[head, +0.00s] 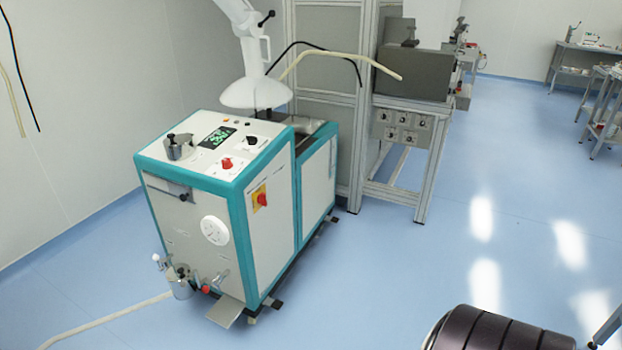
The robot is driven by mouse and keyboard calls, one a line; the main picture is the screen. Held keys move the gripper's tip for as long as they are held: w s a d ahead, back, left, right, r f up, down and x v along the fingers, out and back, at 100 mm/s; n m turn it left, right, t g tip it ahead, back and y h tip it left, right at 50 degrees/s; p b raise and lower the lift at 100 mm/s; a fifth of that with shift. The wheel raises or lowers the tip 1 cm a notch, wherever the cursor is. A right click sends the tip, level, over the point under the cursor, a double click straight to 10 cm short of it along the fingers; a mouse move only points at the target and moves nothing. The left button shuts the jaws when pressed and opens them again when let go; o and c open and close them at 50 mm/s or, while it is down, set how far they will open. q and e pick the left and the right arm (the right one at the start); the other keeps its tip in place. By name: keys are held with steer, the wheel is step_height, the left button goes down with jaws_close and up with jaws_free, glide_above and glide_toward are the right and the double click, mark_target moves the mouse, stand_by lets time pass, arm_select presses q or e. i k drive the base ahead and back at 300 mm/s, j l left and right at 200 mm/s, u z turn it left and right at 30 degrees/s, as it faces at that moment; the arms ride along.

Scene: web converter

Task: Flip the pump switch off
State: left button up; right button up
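A white and teal machine cabinet (270,235) stands on the floor left of the middle. Its sloped top has a lit green display (217,137), a red knob (227,164) and a black rotary knob (251,141). A red rotary switch on a yellow plate (260,199) is on its right side. I cannot tell which of these is the pump switch, or how any is set. Neither of my grippers shows in the head view.
A white hood (255,86) hangs over the machine's rear. A metal frame (325,85) and a grey unit on a stand (415,74) are behind. A pale hose (105,325) lies at lower left. Blue floor (410,265) is clear to the right of the machine.

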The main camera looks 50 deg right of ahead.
mark_target(251, 140)
steer(key=z, duration=1.2)
steer(key=i+j+z, duration=0.5)
steer(key=k+l, duration=0.05)
steer(key=l, duration=0.05)
